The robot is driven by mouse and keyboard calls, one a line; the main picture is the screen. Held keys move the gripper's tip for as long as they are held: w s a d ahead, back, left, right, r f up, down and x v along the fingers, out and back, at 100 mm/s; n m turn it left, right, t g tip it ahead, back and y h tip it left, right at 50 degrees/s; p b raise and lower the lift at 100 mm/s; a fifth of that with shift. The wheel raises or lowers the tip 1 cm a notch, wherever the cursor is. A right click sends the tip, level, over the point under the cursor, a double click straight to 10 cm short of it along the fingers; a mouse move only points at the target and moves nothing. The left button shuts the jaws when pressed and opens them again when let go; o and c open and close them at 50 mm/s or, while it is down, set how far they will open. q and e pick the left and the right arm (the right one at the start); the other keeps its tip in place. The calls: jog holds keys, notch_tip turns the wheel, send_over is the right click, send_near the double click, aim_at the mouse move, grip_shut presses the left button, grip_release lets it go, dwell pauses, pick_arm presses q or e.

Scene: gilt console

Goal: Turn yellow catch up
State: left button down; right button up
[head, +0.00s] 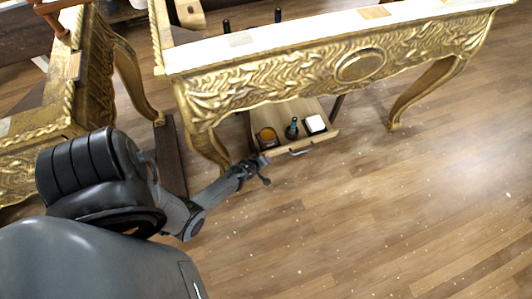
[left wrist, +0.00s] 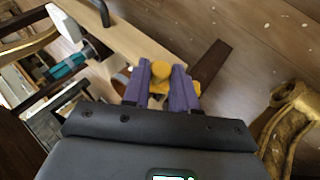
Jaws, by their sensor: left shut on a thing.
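The yellow catch (left wrist: 160,72) shows in the left wrist view between the two purple fingers of my left gripper (left wrist: 163,84), at the edge of a pale wooden panel. The fingers are shut on it and hide part of it, so its angle is hard to tell. In the head view my left gripper (head: 262,168) is at the left front corner of the open drawer (head: 326,136), under the gilt console. The catch cannot be made out there. My right gripper is in neither view.
The drawer holds an amber round item (head: 267,136), a dark bottle (head: 292,130) and a white block (head: 315,123); its handle (head: 302,152) faces front. A gilt console leg (head: 207,148) stands left of the drawer. The wooden floor (head: 400,210) at right is clear.

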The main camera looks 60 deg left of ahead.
pick_arm(q)
jog(key=shift+s+a+n+t+y+b, duration=0.15)
jog(key=shift+s+n+t+b, duration=0.5)
jog(key=shift+t+b, duration=0.85)
jog(key=shift+s+a+n+t+y+b, duration=0.1)
jog(key=shift+s+n+t+b, duration=0.25)
jog(key=shift+s+t+b, duration=1.1)
jog(key=shift+s+a+n+t+y+b, duration=0.15)
jog(key=shift+s+n+t+b, duration=0.5)
jog(key=shift+t, duration=1.5)
jog(key=shift+w+d+r+b, duration=0.1)
jog(key=shift+w+b, duration=0.15)
jog(key=shift+b, duration=0.05)
jog(key=c, duration=0.9)
grip_release()
